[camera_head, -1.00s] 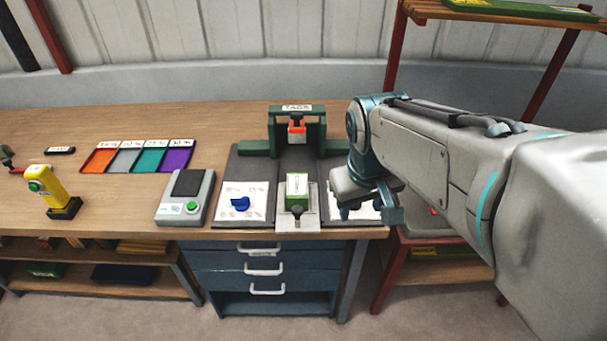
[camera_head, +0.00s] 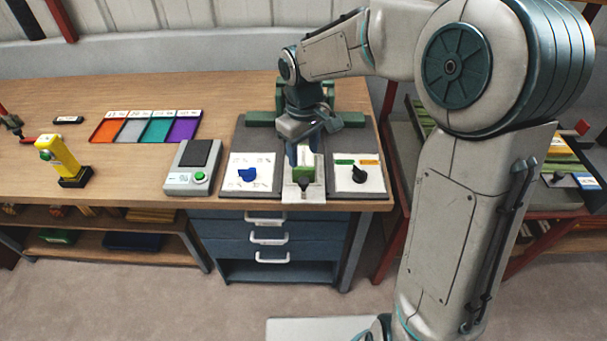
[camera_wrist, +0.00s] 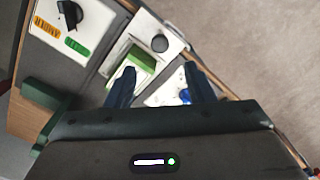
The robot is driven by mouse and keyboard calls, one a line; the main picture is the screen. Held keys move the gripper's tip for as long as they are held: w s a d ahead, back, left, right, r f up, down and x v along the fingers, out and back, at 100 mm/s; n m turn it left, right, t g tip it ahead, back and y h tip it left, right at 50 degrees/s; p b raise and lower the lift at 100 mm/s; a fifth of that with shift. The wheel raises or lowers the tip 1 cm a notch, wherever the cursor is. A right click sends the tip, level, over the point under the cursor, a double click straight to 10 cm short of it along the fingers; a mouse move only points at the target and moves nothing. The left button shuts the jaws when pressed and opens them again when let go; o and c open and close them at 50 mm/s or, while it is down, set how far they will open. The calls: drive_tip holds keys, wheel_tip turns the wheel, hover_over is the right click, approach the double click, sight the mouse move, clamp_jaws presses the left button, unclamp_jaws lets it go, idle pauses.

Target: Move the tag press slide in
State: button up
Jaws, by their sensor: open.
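The tag press slide is a pale plate (camera_head: 291,195) at the bench's front edge, pulled out toward me. It carries a green block (camera_head: 310,180) and a dark round knob (camera_head: 304,184) at its front. The plate (camera_wrist: 141,24), the green block (camera_wrist: 144,61) and the knob (camera_wrist: 159,43) also show in the wrist view. My gripper (camera_head: 305,150) is above the slide, behind the knob. In the wrist view, my gripper (camera_wrist: 160,80) is open and empty, its fingers apart. The green press frame (camera_head: 353,118) behind is mostly hidden by my arm.
A white panel with a blue dial (camera_head: 247,175) lies left of the slide, and one with a black dial (camera_head: 359,174) lies right. A grey device with a green button (camera_head: 200,177) and a yellow tool (camera_head: 58,155) stand further left. Colored trays (camera_head: 147,129) lie behind.

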sight(303, 181)
wheel_tip(303, 181, down, 9)
drive_tip(key=shift+f, duration=0.2)
